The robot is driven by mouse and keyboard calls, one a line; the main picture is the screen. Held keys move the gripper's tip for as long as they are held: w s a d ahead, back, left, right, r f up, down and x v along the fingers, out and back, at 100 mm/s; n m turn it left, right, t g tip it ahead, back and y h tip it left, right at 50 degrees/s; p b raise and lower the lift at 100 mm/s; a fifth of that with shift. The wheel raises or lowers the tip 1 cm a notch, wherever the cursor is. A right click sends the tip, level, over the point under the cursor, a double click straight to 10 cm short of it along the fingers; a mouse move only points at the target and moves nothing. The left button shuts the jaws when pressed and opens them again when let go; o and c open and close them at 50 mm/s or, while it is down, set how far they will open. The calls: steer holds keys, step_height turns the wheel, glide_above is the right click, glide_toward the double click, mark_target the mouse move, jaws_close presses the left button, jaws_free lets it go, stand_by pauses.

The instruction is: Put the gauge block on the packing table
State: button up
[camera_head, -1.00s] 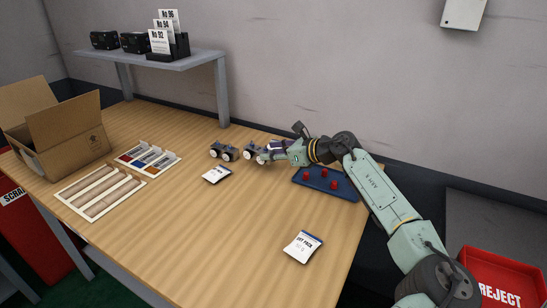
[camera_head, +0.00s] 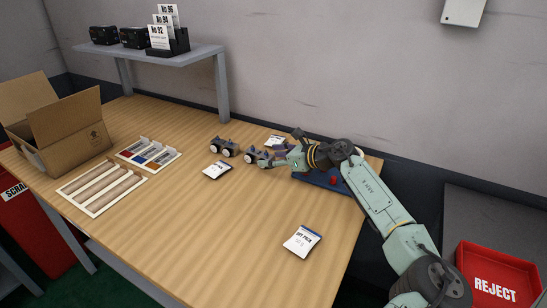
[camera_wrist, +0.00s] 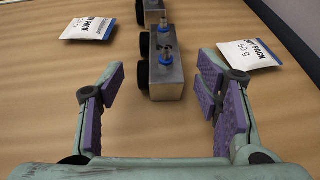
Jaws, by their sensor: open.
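Two metal gauge blocks with round dials stand near the back of the wooden packing table (camera_head: 200,245). The left one (camera_head: 223,147) stands clear. The right one (camera_head: 256,156) is beside my gripper (camera_head: 276,158). In the wrist view the nearer gauge block (camera_wrist: 166,78), with blue fittings on top, lies ahead between my open purple-padded fingers (camera_wrist: 160,92), with gaps on both sides. The farther gauge block (camera_wrist: 153,12) is partly cut off at the top edge.
White packets lie at the left (camera_wrist: 88,28) and right (camera_wrist: 248,54) of the blocks. A blue tray (camera_head: 340,187) with red parts is under my arm. Parts trays (camera_head: 100,187), an open carton (camera_head: 65,135) and a shelf (camera_head: 180,58) stand left. The table's front middle is mostly clear.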

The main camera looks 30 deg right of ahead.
steer(key=shift+r, duration=0.15)
steer(key=shift+r+p, duration=0.25)
steer(key=shift+p, duration=0.15)
steer(key=b+v, duration=0.1)
steer(key=v, duration=0.2)
steer(key=b+v, duration=0.1)
steer(key=v, duration=0.3)
steer(key=b+v, duration=0.2)
steer(key=v, duration=0.1)
steer(key=shift+s+d+f, duration=0.2)
steer(key=shift+s, duration=0.2)
steer(key=shift+s+d+r, duration=0.2)
steer(key=shift+s+r, duration=0.15)
steer(key=shift+s, duration=0.1)
